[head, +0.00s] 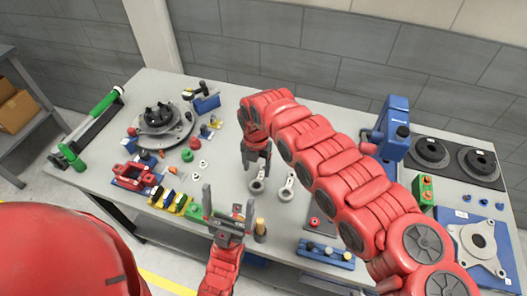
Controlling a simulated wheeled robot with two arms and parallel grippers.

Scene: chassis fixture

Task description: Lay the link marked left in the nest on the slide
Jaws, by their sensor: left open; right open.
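Two grey metal links lie side by side on the table (225,120) near its middle: one link (257,187) under my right gripper, the other link (288,186) just to its right. Any left mark is too small to read. My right gripper (257,168) points down, open, just above the nearer link; contact cannot be told. My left gripper (228,202) is open with its fingers up, lower in the view and left of the links. A red fixture (132,172) on a blue base stands at the left; whether it is the slide with the nest, I cannot tell.
A round dark fixture (160,118) stands at the back left. Yellow and green blocks (172,200) lie left of my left gripper. A blue press (393,127) and a blue rack (326,252) stand to the right. My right arm covers much of the middle.

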